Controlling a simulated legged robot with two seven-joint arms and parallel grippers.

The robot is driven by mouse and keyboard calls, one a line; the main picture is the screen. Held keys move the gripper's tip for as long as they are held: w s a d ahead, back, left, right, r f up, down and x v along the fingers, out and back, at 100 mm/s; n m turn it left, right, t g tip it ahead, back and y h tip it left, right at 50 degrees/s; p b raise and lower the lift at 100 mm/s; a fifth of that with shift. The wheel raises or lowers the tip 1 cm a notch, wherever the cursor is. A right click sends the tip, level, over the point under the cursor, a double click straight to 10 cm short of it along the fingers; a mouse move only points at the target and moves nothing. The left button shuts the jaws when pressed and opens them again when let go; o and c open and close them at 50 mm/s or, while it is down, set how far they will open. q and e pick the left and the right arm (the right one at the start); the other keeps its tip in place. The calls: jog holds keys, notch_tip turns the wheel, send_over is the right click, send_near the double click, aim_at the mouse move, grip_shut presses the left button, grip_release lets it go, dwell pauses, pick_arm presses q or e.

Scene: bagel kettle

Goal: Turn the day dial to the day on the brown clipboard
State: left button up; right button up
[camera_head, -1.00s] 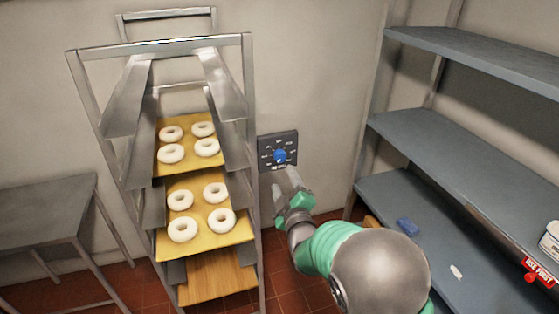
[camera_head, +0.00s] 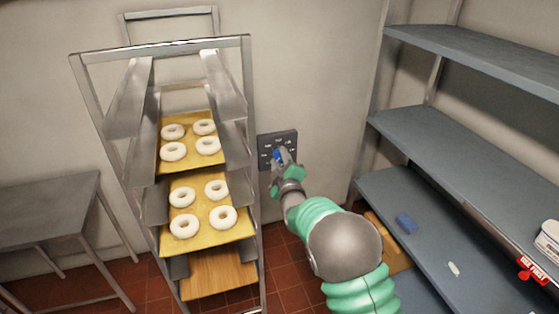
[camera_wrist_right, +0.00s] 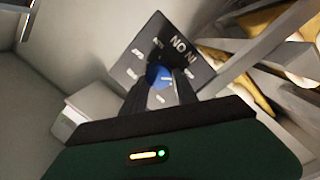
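The day dial is a blue knob (camera_head: 278,155) on a dark square wall panel (camera_head: 277,138) with small white labels around it, right of the rack. My right gripper (camera_head: 281,158) is at the panel and partly covers the knob. In the right wrist view, the blue knob (camera_wrist_right: 158,76) shows between the two separated fingers of my right gripper (camera_wrist_right: 162,88). Whether they touch it I cannot tell. The labels are too small or tilted to read surely. No clipboard can be made out for certain; a brown flat thing (camera_head: 388,240) lies partly behind my right arm. My left gripper is out of view.
A metal rack (camera_head: 248,120) with yellow trays of white bagels stands close left of the panel. Blue-grey shelves (camera_head: 470,160) fill the right side, holding a blue item (camera_head: 406,223) and a red tag (camera_head: 532,269). A grey table (camera_head: 45,210) is at left.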

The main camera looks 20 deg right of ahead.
jog(key=shift+d+f, duration=0.2)
grip_shut()
jog(key=shift+s+a+f, duration=0.1)
jog(key=shift+m+b, duration=0.3)
